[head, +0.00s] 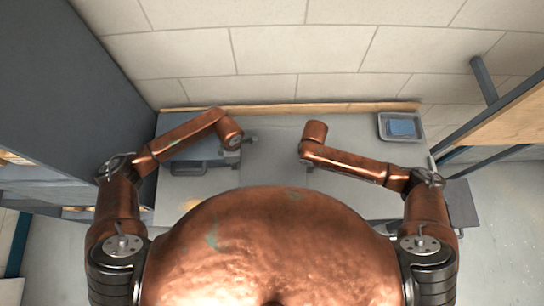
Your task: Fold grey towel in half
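A flat grey patch (272,160) lies on the table between my two forearms. It looks like the grey towel, but its edges barely stand out from the grey tabletop, and my rounded copper body hides the area nearer to me. My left gripper (245,141) is at the end of the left arm, at the left side of this patch. My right gripper (304,163) is at the right side of it, mostly hidden under the wrist. Both are too small and covered to show their fingers, and I cannot tell whether either touches the cloth.
A grey case (203,164) lies under my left forearm. A wooden strip (300,107) runs along the back edge.

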